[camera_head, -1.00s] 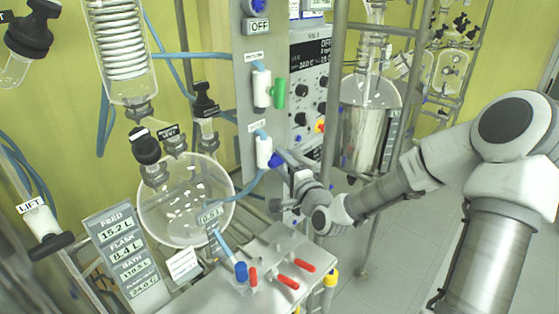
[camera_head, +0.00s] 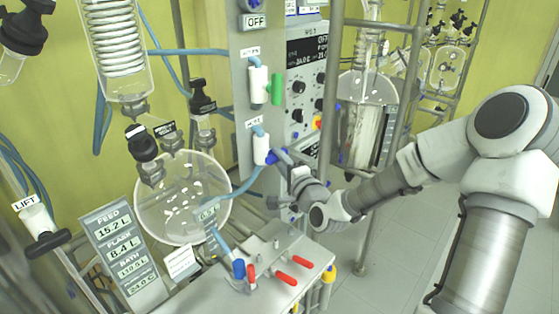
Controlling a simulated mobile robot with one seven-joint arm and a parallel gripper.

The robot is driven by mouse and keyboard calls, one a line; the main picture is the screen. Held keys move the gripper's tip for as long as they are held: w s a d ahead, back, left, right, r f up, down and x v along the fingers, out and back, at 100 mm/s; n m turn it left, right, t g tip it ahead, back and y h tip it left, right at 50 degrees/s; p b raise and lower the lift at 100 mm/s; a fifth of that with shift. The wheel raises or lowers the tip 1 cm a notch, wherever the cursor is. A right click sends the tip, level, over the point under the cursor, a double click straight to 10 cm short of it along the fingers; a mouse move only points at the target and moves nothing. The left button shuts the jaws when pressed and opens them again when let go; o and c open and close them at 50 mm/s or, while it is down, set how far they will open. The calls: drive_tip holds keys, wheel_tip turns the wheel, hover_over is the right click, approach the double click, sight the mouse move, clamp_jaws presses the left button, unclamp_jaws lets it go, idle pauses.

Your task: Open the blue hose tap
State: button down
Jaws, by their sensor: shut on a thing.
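The blue hose tap is a white valve body (camera_head: 261,148) with a blue handle (camera_head: 270,157) on its right side. It sits on the front of the grey upright panel, under a small label, with a blue hose running down from it to the left. My gripper (camera_head: 282,157) reaches in from the right and is shut on the blue handle. The fingertips are small and partly merge with the handle, so its exact angle is hard to tell.
A similar white tap with a green handle (camera_head: 276,89) is just above. A round glass flask (camera_head: 182,198) hangs at left. Below is a metal bench (camera_head: 262,262) with red-handled and blue-handled valves. A steel post (camera_head: 330,100) stands close behind my wrist.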

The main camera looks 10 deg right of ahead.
drive_tip(key=shift+f+b, duration=0.15)
drive_tip(key=shift+b, duration=0.15)
drive_tip(key=shift+w+d+f+n+t+y+b, duration=0.15)
drive_tip(key=shift+n+y+b, duration=1.3)
drive_tip(key=shift+n+b, duration=2.1)
drive_tip(key=shift+r+n+t+y+b, duration=0.2)
drive_tip(key=shift+n+y+b, duration=1.2)
drive_tip(key=shift+n+b, duration=2.2)
drive_tip(key=shift+w+d+f+n+t+y+b, duration=0.1)
drive_tip(key=shift+f+n+t+y+b, duration=0.15)
drive_tip(key=shift+n+y+b, duration=2.25)
drive_tip(key=n+h+b, duration=0.1)
drive_tip(key=n+b, duration=0.1)
drive_tip(key=shift+r+h+b, duration=0.15)
drive_tip(key=shift+h+b, duration=0.2)
drive_tip(key=c, duration=0.7)
unclamp_jaws()
drive_tip(key=shift+s, duration=0.1)
